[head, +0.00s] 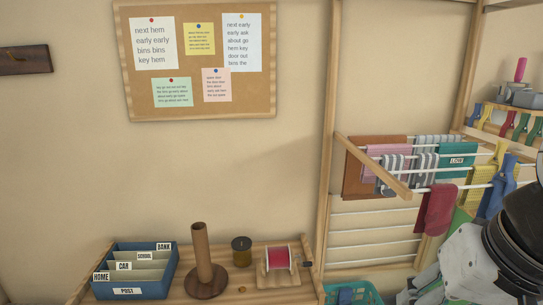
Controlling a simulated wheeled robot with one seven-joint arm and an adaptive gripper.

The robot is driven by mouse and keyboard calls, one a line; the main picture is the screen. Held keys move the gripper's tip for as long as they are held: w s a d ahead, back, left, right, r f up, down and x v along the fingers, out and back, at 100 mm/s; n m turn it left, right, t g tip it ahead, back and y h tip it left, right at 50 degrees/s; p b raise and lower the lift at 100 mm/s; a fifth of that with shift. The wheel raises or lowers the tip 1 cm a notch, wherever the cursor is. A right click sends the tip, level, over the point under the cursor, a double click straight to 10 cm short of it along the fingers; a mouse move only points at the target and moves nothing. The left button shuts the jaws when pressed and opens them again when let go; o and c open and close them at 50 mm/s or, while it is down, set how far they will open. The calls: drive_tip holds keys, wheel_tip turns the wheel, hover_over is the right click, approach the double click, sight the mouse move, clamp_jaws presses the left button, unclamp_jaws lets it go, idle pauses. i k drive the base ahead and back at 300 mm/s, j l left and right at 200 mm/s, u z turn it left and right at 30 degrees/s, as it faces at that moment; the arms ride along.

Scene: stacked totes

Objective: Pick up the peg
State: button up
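Several small clothes pegs hang in a row on a wooden rail at the upper right of the head view. They include a yellow peg (487,115), a red peg (506,124), a green peg (521,127) and a blue peg (476,110). I cannot tell which one is the task's peg. My white and black arm shows at the lower right edge, below and in front of the rail. My gripper's fingertips cannot be made out in this view.
A drying rack (372,212) with hung cloths stands at the right. A wooden shelf (222,290) bears a blue sorter box (130,290), a brown upright post (201,250), a dark jar (241,252) and a red spool (279,258). A teal basket (345,296) is below the rack.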

sight(511, 114)
drive_tip(key=z, duration=1.05)
